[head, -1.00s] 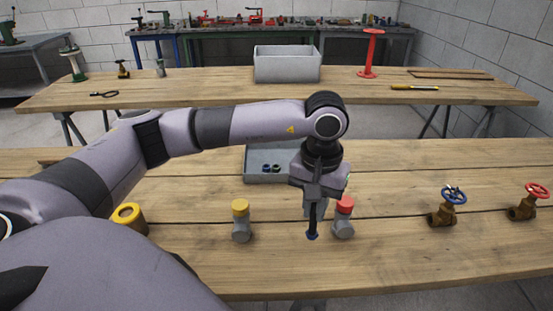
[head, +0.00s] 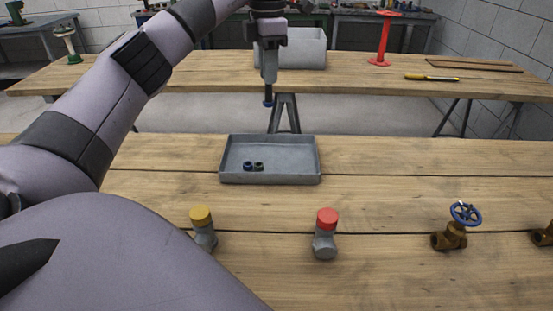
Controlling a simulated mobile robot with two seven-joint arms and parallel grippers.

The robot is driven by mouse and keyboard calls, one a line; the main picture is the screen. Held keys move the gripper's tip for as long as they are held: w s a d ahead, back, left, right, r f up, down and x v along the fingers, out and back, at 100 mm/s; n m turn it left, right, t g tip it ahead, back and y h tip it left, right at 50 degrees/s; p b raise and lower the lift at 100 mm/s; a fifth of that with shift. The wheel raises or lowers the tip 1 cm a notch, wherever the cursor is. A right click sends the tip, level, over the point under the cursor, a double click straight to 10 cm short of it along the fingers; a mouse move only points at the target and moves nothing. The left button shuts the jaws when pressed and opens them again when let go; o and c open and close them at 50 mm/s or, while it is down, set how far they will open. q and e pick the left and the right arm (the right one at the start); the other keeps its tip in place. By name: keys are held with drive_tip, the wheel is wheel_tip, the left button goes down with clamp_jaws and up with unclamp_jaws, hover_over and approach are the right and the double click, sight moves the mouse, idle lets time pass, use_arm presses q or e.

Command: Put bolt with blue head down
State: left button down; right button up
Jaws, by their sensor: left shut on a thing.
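My left gripper (head: 269,80) is shut on the bolt with the blue head (head: 268,101). The bolt hangs upright below the fingers, blue head down, clear of any surface. In the picture it lies above the grey tray (head: 309,177) on the near table. Most of the bolt's shank is hidden by the fingers. My right gripper is not in view.
Two small dark blue-black round parts (head: 253,166) lie in the tray. A yellow-capped fitting (head: 202,228), a red-capped fitting (head: 325,235) and a blue-wheel valve (head: 457,228) stand on the near table (head: 420,180). A grey bin (head: 305,50) stands on the far table.

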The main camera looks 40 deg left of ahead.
sight(268, 101)
use_arm(q)
wheel_tip(268, 101, down, 5)
drive_tip(key=shift+s+a+r+b, duration=0.1)
drive_tip(key=shift+r+b, duration=0.05)
drive_tip(key=shift+b, duration=0.55)
drive_tip(key=shift+f+b, duration=0.3)
drive_tip(key=shift+f, duration=7.2)
drive_tip(key=shift+f, duration=0.1)
drive_tip(key=c, duration=1.1)
unclamp_jaws()
wheel_tip(268, 101, up, 12)
drive_tip(key=shift+f, duration=0.15)
drive_tip(key=shift+r, duration=0.3)
